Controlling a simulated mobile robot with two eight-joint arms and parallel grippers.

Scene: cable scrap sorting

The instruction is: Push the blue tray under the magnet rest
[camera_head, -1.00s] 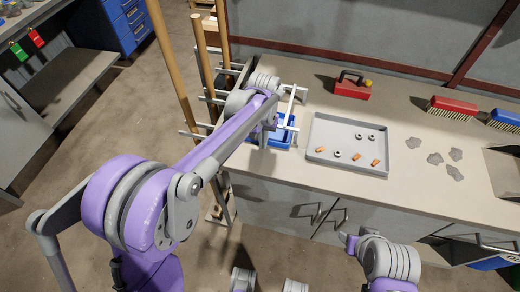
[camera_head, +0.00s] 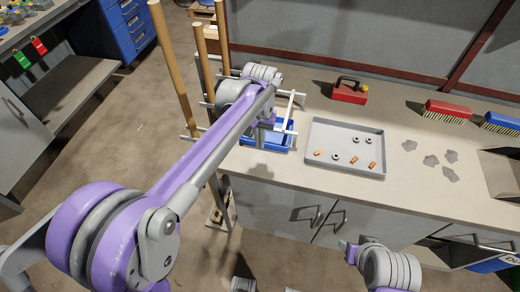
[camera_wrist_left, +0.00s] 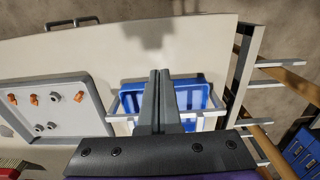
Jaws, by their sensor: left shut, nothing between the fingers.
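The blue tray (camera_head: 280,142) lies on the bench top near its left end, with a pale bar frame, seemingly the magnet rest (camera_head: 290,112), over and around part of it. My left gripper (camera_head: 266,121) reaches down over the tray, and my wrist hides part of both. In the left wrist view, the fingers of my left gripper (camera_wrist_left: 160,73) are shut and empty, in front of the blue tray (camera_wrist_left: 205,98). The pale frame (camera_wrist_left: 215,121) spans both sides of the fingers. I cannot tell whether they touch the tray. My right gripper (camera_head: 348,248) is low in front of the bench, its jaws unclear.
A grey tray (camera_head: 346,166) with nuts and orange pieces lies right of the blue tray. A red block with a black handle (camera_head: 350,91) stands behind. Grey scraps (camera_head: 431,160) and brushes (camera_head: 449,110) lie farther right. Wooden poles (camera_head: 174,65) rise at the bench's left end.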

